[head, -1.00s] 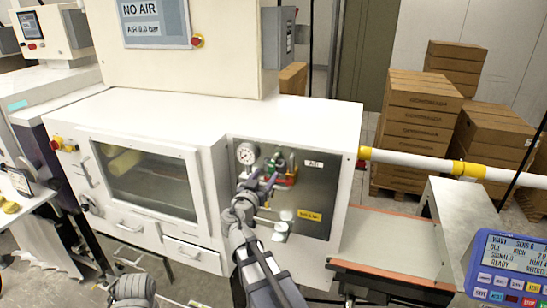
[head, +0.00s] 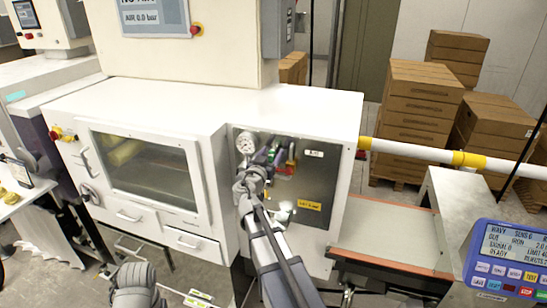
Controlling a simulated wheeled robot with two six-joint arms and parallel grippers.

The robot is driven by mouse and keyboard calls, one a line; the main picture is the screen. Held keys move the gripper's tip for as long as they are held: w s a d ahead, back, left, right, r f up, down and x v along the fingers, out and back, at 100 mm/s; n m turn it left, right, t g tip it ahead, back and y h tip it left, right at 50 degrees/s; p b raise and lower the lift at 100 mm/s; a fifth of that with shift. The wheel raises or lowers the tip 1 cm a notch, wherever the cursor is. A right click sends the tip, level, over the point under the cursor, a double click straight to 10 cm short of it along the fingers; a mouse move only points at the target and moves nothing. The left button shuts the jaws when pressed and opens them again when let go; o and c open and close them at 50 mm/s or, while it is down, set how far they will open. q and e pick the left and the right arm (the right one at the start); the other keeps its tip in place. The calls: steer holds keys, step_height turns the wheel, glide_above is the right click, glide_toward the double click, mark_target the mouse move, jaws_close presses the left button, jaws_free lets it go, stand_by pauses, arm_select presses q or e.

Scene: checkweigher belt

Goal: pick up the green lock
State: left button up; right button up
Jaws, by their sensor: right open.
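The green lock (head: 271,156) is small and partly hidden. It seems to hang among the red and green fittings on the dark air panel of the white machine in the head view. My right gripper (head: 266,160) is open and reaches up from below, with its jaws right at the lock and its fittings. It covers part of them, and I cannot tell whether the jaws touch the lock.
A pressure gauge (head: 245,144) is just left of my right gripper, and a yellow label (head: 309,206) is on the panel to its lower right. A white pipe (head: 413,150) runs out to the right. A control display (head: 508,262) stands at lower right.

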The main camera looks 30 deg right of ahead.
steer(key=shift+w+d, duration=0.3)
steer(key=shift+d, duration=0.05)
steer(key=shift+s, duration=0.1)
steer(key=shift+c, duration=0.5)
jaws_close()
